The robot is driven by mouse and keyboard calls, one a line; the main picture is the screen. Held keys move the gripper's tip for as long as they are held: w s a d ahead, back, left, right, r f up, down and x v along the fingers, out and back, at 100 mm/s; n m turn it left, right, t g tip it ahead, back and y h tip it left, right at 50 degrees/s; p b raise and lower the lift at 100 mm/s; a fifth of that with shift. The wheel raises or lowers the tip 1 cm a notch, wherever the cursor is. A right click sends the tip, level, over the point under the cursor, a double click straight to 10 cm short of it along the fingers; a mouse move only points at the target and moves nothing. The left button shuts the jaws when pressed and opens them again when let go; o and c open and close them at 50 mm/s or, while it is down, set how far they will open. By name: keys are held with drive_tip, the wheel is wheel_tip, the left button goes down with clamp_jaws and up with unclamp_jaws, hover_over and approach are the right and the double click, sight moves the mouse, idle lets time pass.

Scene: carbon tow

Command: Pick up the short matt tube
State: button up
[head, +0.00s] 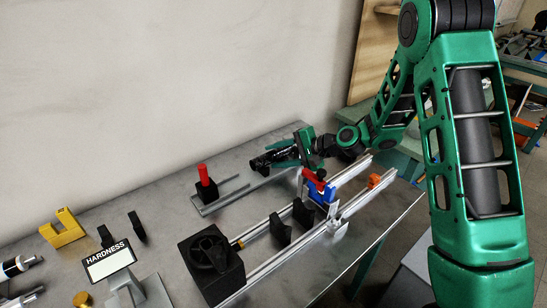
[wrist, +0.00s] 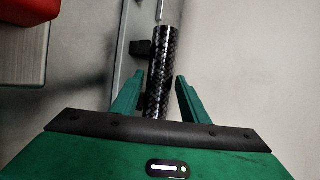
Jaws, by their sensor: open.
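A dark tube (wrist: 164,60) with a woven carbon pattern shows in the wrist view, with its lower end between my fingers. It has bright highlights, and I cannot tell whether it is the matt one. My gripper (wrist: 159,76) is open, with a finger on each side of the tube and gaps visible between. In the head view my gripper (head: 290,153) is low over the back of the bench, and a dark tube-like shape (head: 264,160) lies at its fingers. The tube's near end is hidden behind the gripper body in the wrist view.
A red cylinder on a black block (head: 206,186) stands left of my gripper. A rail fixture with a black handwheel (head: 210,252) runs along the front. A HARDNESS sign (head: 109,262) and a yellow block (head: 64,228) stand at left. The wall is close behind.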

drive_tip(key=c, duration=0.8)
drive_tip(key=shift+c, duration=0.2)
drive_tip(key=shift+r, duration=0.1)
